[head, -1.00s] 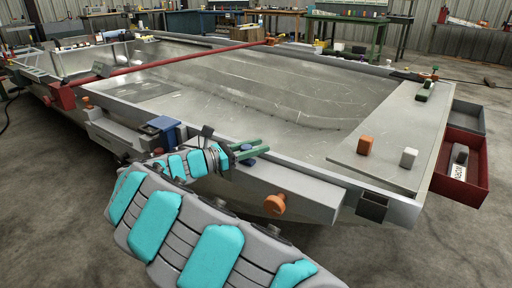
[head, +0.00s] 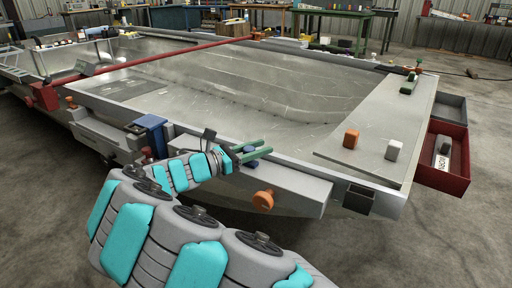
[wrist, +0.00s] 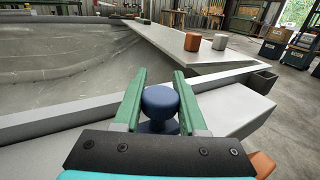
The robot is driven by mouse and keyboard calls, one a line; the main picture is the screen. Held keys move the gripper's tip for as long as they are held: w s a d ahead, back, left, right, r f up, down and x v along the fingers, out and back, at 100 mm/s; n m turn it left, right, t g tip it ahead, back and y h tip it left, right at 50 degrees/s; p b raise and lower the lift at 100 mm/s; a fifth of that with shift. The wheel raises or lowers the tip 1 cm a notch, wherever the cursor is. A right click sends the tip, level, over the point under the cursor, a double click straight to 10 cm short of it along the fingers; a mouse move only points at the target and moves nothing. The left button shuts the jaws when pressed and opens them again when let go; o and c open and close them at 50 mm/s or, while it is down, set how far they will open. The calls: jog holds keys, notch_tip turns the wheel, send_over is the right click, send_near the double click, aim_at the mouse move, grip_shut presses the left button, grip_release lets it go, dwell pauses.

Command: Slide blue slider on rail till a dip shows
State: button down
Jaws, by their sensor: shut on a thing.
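The blue slider (wrist: 160,103) shows in the wrist view as a round blue knob between my two green fingers. My gripper (wrist: 160,98) is shut on it. In the head view my gripper (head: 257,156) holds the slider (head: 251,150) at the near edge of the hull, above a long grey box-like beam (head: 295,187). The beam seems to carry the rail, but my fingers and wrist hide the slider's foot and the track there. I cannot make out a dip.
An orange knob (head: 263,200) sticks out of the beam's front. A blue bracket (head: 151,133) stands on the edge to the left. A red drawer (head: 444,160) juts out at right.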

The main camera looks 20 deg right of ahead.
aim_at(238, 155)
jog(key=shift+c, duration=2.4)
grip_release()
jog(key=shift+a, duration=0.15)
jog(key=v, duration=0.6)
jog(key=shift+v, duration=0.8)
